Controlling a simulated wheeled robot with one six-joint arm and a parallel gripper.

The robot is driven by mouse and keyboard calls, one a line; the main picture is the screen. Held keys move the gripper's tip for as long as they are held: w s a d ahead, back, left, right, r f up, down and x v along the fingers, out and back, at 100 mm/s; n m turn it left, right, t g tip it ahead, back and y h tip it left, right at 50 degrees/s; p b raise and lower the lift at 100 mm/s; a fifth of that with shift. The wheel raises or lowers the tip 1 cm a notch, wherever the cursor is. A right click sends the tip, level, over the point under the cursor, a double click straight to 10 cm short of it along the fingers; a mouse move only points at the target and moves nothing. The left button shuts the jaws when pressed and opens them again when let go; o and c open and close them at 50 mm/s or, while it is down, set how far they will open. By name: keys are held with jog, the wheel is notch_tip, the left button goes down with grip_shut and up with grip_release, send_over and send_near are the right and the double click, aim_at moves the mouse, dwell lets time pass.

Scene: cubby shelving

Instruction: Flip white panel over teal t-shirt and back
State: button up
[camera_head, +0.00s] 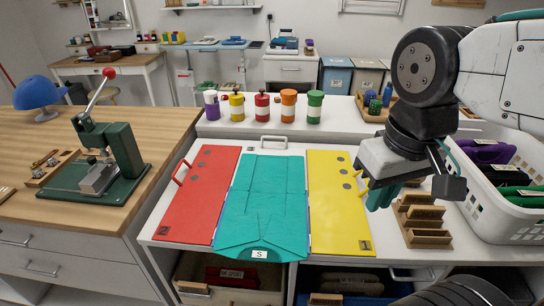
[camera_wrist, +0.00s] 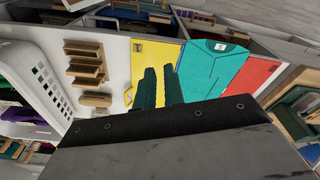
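The teal t-shirt (camera_head: 262,208) lies folded into a long strip down the middle of the folding board; it also shows in the wrist view (camera_wrist: 208,65). At its far end a white handle (camera_head: 274,138) stands on a white surface; the shirt hides most of what lies under it, so I cannot tell the white panel's outline. The red panel (camera_head: 205,195) lies flat at left, the yellow panel (camera_head: 338,205) flat at right. My gripper (camera_head: 380,196) is above the board's right side, by a yellow handle (camera_head: 361,170). Its green fingers (camera_wrist: 161,86) are close together, with nothing seen between them.
Wooden stepped blocks (camera_head: 424,220) and a white basket (camera_head: 500,200) of dark clothes stand right of the board. Several coloured jars (camera_head: 262,106) line the raised back ledge. A green press (camera_head: 115,155) is on the left wooden counter. Open cubbies (camera_head: 235,275) lie below.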

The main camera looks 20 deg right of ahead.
jog(key=o, duration=0.3)
jog(key=shift+f, duration=0.15)
jog(key=n, duration=1.4)
send_over(276, 148)
notch_tip(276, 148, down, 12)
jog(key=shift+t+h, duration=0.3)
jog(key=shift+h, duration=0.1)
jog(key=f, duration=0.4)
jog(key=w+f, duration=0.1)
jog(key=f, duration=0.1)
jog(key=shift+d+f, duration=0.1)
jog(key=shift+f, duration=0.15)
jog(key=shift+c, duration=0.2)
grip_shut()
